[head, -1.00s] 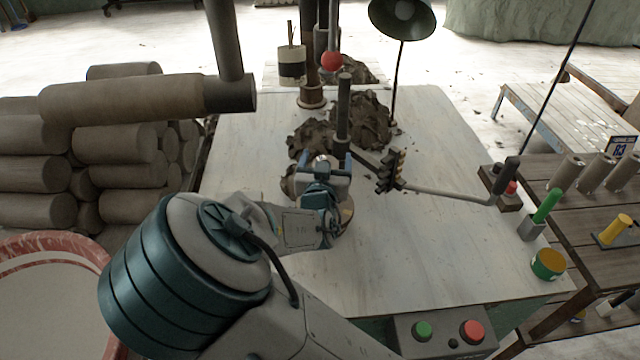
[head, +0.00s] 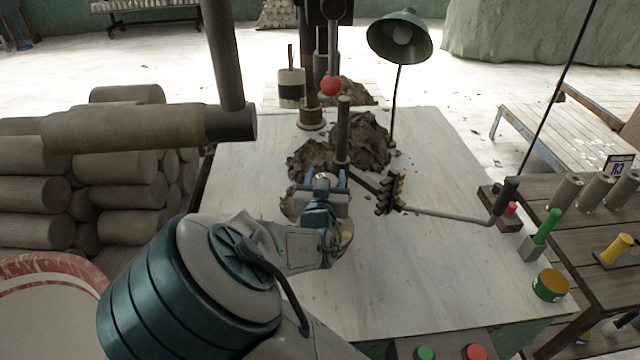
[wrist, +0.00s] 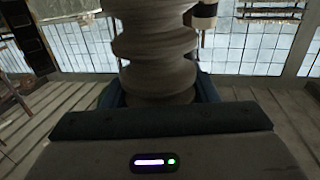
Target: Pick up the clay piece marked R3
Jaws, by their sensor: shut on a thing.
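My gripper (head: 323,185) is over the middle of the pale work table (head: 420,260), beside the dark clay lumps. In the wrist view, my gripper (wrist: 158,92) is shut on a ridged, grey-beige clay piece (wrist: 155,48) that stands up between its blue fingers. In the head view only a small pale top of something shows between the fingers. I cannot read any R3 mark on the piece in either view.
Dark clay heaps (head: 362,140) lie just behind my gripper. A post with a cranked handle (head: 440,215) stands close to its right, and a green lamp (head: 400,38) is behind. Stacked clay logs (head: 120,170) fill the left.

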